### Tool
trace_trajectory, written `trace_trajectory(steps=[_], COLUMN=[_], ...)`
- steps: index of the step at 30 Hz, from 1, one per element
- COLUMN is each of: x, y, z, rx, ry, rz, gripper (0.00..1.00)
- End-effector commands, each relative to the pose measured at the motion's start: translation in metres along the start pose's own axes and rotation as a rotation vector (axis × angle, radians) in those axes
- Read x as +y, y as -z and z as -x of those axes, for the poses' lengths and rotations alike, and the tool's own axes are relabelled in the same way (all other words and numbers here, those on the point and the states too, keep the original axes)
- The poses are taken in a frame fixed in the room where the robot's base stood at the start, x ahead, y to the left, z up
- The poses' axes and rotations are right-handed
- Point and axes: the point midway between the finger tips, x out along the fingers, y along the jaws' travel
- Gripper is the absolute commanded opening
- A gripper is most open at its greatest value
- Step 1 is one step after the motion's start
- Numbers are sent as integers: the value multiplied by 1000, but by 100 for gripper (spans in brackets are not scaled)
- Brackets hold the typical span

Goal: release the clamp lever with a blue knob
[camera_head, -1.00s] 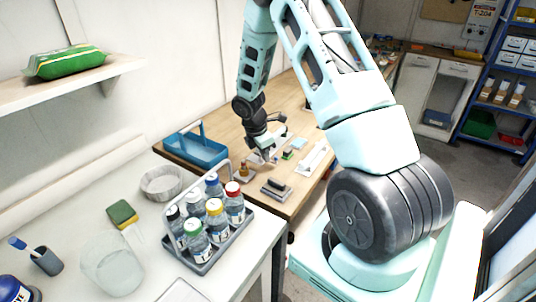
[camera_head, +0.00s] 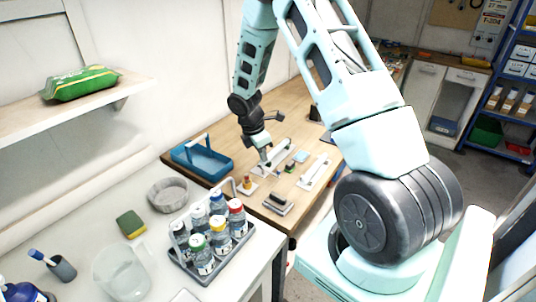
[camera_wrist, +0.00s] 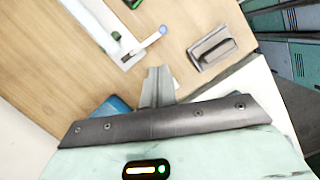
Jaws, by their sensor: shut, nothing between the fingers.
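The clamp lever shows in the wrist view as a pale arm (camera_wrist: 147,43) ending in a blue knob (camera_wrist: 163,29). It sits at the end of a white base plate (camera_wrist: 118,50) with a green part on it. My gripper (camera_wrist: 159,72) is shut and empty. Its fingertips appear just below the lever and knob in the wrist view, apart from the knob. In the head view my gripper (camera_head: 267,163) hangs low over the wooden bench beside the plate. I cannot make out the blue knob there.
A dark-handled block (camera_wrist: 212,47) lies right of the lever; it also shows in the head view (camera_head: 278,203). An orange-topped piece (camera_head: 246,183), a long white bar (camera_head: 313,173) and a blue tray (camera_head: 204,160) are nearby. A bottle rack (camera_head: 212,258) stands in front.

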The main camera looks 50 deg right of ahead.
Motion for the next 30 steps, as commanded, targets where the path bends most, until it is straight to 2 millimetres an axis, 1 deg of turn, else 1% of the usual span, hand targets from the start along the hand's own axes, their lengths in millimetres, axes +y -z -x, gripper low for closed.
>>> trace_trajectory(steps=[1, 3, 6, 28, 30], x=[0, 0, 0, 0, -5], y=[0, 2, 5, 5, 12], z=[15, 23, 29, 28, 44], rx=[0, 0, 0, 0, 14], ry=[0, 0, 0, 0, -13], rz=[1, 1, 0, -1, -57], gripper=[0, 0, 0, 0, 0])
